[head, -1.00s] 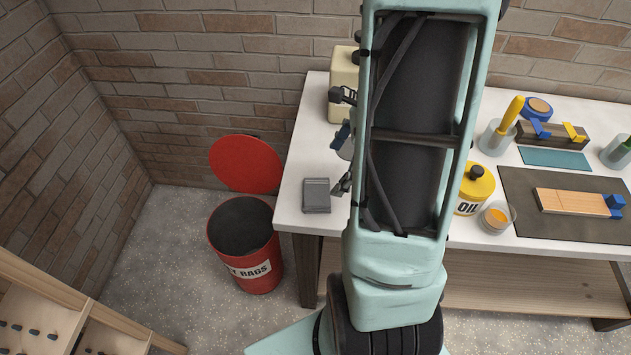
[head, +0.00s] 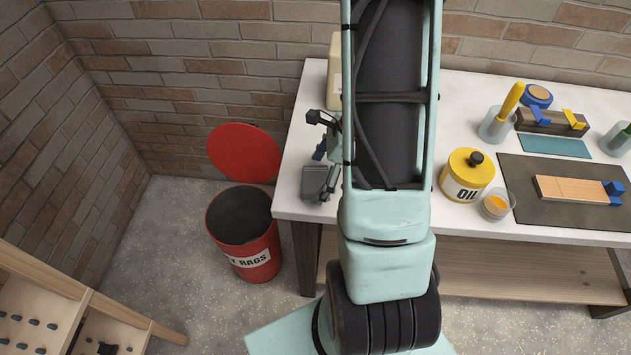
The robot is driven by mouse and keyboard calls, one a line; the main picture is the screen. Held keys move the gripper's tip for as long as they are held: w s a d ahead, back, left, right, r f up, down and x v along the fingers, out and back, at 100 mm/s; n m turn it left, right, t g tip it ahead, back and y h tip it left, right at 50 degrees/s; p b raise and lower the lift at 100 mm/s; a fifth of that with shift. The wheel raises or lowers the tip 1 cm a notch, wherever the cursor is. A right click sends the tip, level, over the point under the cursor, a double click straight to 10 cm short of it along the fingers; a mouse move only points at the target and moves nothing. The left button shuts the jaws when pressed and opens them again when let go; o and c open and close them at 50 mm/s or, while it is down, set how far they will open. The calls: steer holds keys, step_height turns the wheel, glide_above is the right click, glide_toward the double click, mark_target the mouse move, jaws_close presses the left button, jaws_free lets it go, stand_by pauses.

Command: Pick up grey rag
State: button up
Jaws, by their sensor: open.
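The grey rag (head: 313,180) lies folded on the white bench top, near its left front corner. My gripper (head: 315,158) is open, at the left of my arm. One finger shows behind the rag and the other reaches over or beside the rag's right part. My gripper partly hides the rag. I cannot tell whether a finger touches it.
A red rag bin (head: 244,240) with its red lid (head: 243,153) raised stands on the floor left of the bench (head: 291,203). A cream container (head: 334,75) stands behind my gripper. A yellow oil can (head: 467,175) and a glass of orange liquid (head: 497,204) stand right of my arm.

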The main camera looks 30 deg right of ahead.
mark_target(310, 179)
steer(key=c, duration=1.1)
steer(key=shift+r, duration=0.45)
step_height(310, 179, up, 2)
steer(key=shift+w+r, duration=0.1)
steer(key=shift+r, duration=0.15)
steer(key=s+r, duration=0.3)
steer(key=s, duration=0.1)
steer(key=s+r, duration=0.3)
steer(key=s, duration=0.2)
steer(key=s+r+p, duration=0.1)
steer(key=s+r, duration=0.2)
steer(key=s, duration=0.2)
steer(key=shift+s+d+r, duration=0.1)
steer(key=shift+d+r, duration=0.2)
